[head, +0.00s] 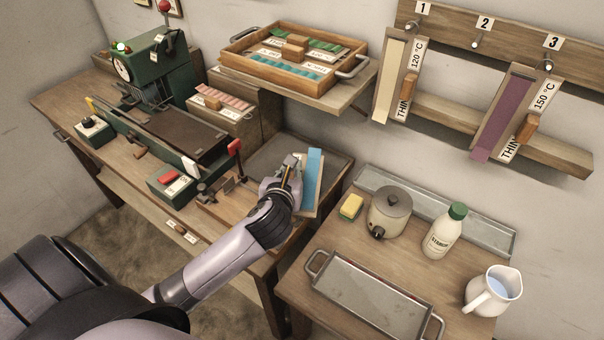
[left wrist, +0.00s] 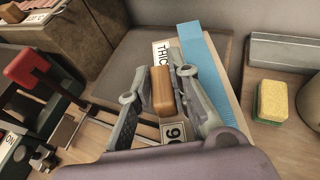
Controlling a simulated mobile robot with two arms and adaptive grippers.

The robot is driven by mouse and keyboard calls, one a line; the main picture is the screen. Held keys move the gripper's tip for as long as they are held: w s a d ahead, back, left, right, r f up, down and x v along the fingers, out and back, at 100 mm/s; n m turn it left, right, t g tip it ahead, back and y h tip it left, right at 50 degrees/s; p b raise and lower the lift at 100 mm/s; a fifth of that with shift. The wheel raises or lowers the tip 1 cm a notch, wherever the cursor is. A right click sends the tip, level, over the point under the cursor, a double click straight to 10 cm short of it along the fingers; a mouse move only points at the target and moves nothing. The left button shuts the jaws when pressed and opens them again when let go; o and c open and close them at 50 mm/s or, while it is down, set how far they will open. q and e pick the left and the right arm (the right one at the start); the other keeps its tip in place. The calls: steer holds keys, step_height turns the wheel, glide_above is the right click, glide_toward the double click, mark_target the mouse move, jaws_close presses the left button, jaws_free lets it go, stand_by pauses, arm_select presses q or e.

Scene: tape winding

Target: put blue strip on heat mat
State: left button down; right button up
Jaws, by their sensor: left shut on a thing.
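The blue strip (head: 314,168) lies along a pale board held by my left gripper (head: 290,172). In the left wrist view the blue strip (left wrist: 206,75) runs along the board's right side. There my left gripper (left wrist: 163,88) has its fingers on both sides of the board's wooden handle (left wrist: 161,92) and is shut on it. Labels reading "THIC" and a partly hidden number flank the handle. A dark flat mat (head: 277,154), likely the heat mat, lies behind on the bench; it also shows in the left wrist view (left wrist: 143,62). I cannot tell whether the board touches it. My right gripper is out of view.
A green machine (head: 166,72) and a red lever (head: 235,147) stand left of my gripper. A yellow sponge (head: 351,206), a lidded pot (head: 389,212), a bottle (head: 443,232), a jug (head: 492,292) and a metal tray (head: 372,292) are on the right table. Boards hang on the wall.

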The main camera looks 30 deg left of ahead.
mark_target(283, 155)
arm_select(q)
steer(key=w+a+r+n+g+y+b, duration=0.2)
steer(key=w+a+n+y+b, duration=0.2)
steer(key=w+a, duration=0.55)
steer(key=f, duration=0.2)
steer(key=w+f, duration=0.1)
steer(key=f, duration=0.2)
steer(key=shift+d+f+b, duration=0.2)
steer(key=shift+f+b, duration=0.1)
step_height(283, 155, down, 4)
steer(key=shift+f, duration=0.1)
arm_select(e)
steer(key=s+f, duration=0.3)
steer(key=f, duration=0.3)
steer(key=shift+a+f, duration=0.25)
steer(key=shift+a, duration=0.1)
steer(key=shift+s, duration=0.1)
arm_select(q)
steer(key=c, duration=1.5)
jaws_free()
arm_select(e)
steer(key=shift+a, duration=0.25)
